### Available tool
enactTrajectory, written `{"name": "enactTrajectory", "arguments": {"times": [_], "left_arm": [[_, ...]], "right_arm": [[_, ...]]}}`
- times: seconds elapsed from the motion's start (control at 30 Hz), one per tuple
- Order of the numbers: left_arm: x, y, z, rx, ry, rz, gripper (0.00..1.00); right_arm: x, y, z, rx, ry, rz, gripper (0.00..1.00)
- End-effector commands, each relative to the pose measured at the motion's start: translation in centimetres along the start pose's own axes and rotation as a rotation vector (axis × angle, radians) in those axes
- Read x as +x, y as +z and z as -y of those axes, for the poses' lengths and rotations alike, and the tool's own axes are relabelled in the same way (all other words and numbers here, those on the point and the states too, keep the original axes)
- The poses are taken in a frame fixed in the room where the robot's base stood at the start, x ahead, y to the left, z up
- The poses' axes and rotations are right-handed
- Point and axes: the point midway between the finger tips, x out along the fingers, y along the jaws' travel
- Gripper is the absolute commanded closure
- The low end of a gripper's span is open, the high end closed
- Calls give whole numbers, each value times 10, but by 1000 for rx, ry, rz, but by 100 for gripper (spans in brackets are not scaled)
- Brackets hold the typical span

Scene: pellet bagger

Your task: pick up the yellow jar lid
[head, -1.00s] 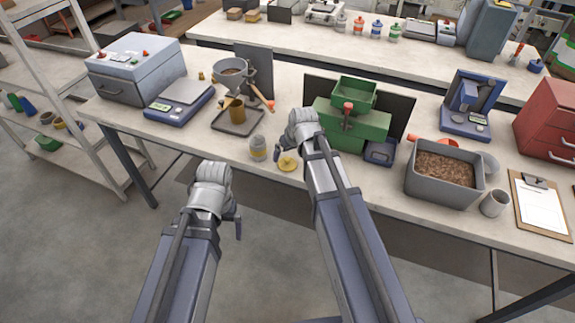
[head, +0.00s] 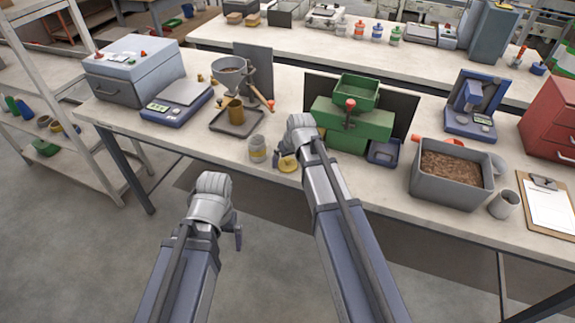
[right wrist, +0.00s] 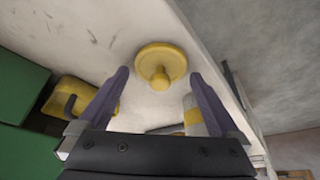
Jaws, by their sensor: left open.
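The yellow jar lid (head: 289,165) lies on the bench near its front edge, just right of the grey jar with a yellow band (head: 257,148). In the right wrist view the lid (right wrist: 160,66) is a round disc with a knob facing the camera. My right gripper (head: 281,158) is at the lid in the head view, partly hidden by its own wrist. In the right wrist view its fingers (right wrist: 160,76) are spread, with the lid's knob between the tips and no visible contact. My left gripper (head: 238,240) hangs open and empty in front of the bench.
The green machine (head: 350,125) stands just right of my right gripper. In the right wrist view, the jar (right wrist: 192,118) is partly behind one finger, and a yellow object (right wrist: 66,96) lies on the other side. A tray (head: 237,122) stands behind the jar.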

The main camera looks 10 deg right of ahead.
Motion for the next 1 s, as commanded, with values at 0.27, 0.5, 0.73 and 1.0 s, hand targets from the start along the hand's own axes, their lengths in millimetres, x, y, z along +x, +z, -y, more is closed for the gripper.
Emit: {"name": "enactTrajectory", "arguments": {"times": [0.27, 0.5, 0.73, 1.0], "left_arm": [[0, 0, 0, 0, 0, 0, 1], [0, 0, 0, 0, 0, 0, 1], [0, 0, 0, 0, 0, 0, 1], [-7, 0, 1, 0, 0, 0, 1]], "right_arm": [[0, 0, 0, 0, 0, 0, 34], [0, 0, 0, 0, 0, 0, 61], [0, 0, 0, 0, 0, 0, 79], [-7, -3, 0, 0, 0, 0, 79]]}}
